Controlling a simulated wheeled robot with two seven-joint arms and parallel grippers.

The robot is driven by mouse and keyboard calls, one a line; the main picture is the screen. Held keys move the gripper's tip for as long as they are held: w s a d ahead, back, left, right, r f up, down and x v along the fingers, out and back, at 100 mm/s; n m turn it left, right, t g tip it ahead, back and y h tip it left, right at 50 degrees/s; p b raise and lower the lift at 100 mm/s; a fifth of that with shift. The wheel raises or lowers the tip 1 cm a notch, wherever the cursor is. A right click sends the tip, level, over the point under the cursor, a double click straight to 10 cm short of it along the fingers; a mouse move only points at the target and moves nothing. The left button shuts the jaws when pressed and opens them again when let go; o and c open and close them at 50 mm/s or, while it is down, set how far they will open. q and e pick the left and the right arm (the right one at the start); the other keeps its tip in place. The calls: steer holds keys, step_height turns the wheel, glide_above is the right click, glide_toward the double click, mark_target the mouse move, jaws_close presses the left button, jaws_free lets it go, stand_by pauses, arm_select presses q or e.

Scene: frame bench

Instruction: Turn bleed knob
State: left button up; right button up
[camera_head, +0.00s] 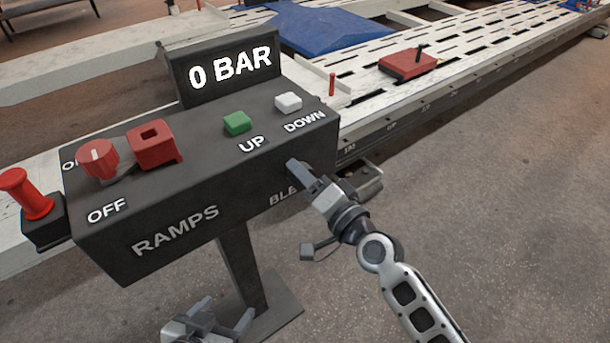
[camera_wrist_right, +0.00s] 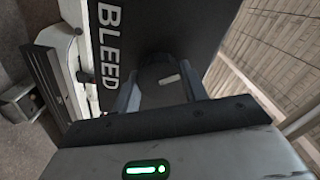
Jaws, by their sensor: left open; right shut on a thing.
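The dark bleed knob (camera_wrist_right: 165,82) has a pale mark on its face and sits on the panel beside the BLEED label (camera_wrist_right: 109,45). My right gripper (camera_wrist_right: 160,92) is shut on it, with one finger on each side in the right wrist view. In the head view my right gripper (camera_head: 301,176) is at the front right of the dark control box (camera_head: 240,200). It hides the knob and part of the BLEED label there. My left gripper (camera_head: 222,318) is open and empty at the bottom, low beside the box's post. The display (camera_head: 230,69) reads 0 BAR.
The box carries a red OFF selector (camera_head: 97,160), a red block (camera_head: 153,146), a green UP button (camera_head: 237,123) and a white DOWN button (camera_head: 288,103). A red plunger (camera_head: 25,190) stands at left. The slotted bench (camera_head: 470,50) lies behind. Floor at right is clear.

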steer(key=m, duration=0.7)
steer(key=shift+f, duration=0.1)
stand_by(0.6)
steer(key=o, duration=1)
steer(key=b+v, duration=0.3)
steer(key=v, duration=1.3)
